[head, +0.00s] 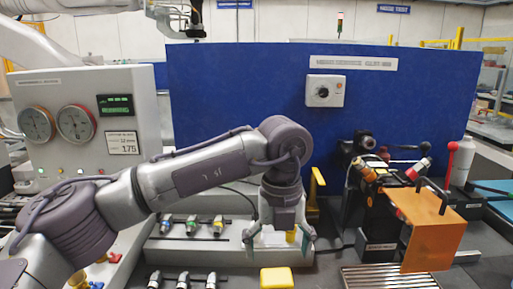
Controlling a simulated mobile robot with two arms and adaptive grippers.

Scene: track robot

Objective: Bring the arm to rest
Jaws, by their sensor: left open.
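My left arm reaches in from the lower left, bends at an elbow in the middle of the head view and points down. My left gripper (280,240) hangs at its end with its fingers spread apart, so it is open. A small whitish and yellow item (272,236) shows between the fingers; I cannot tell whether it is touched. A yellow block (276,278) lies in front of and below the gripper, apart from it. My right gripper does not show.
A grey gauge panel (85,115) stands at the left, a blue partition (240,85) behind. Tool holders stand in rows (192,226) left of the gripper. A slatted grate (390,277) lies front right.

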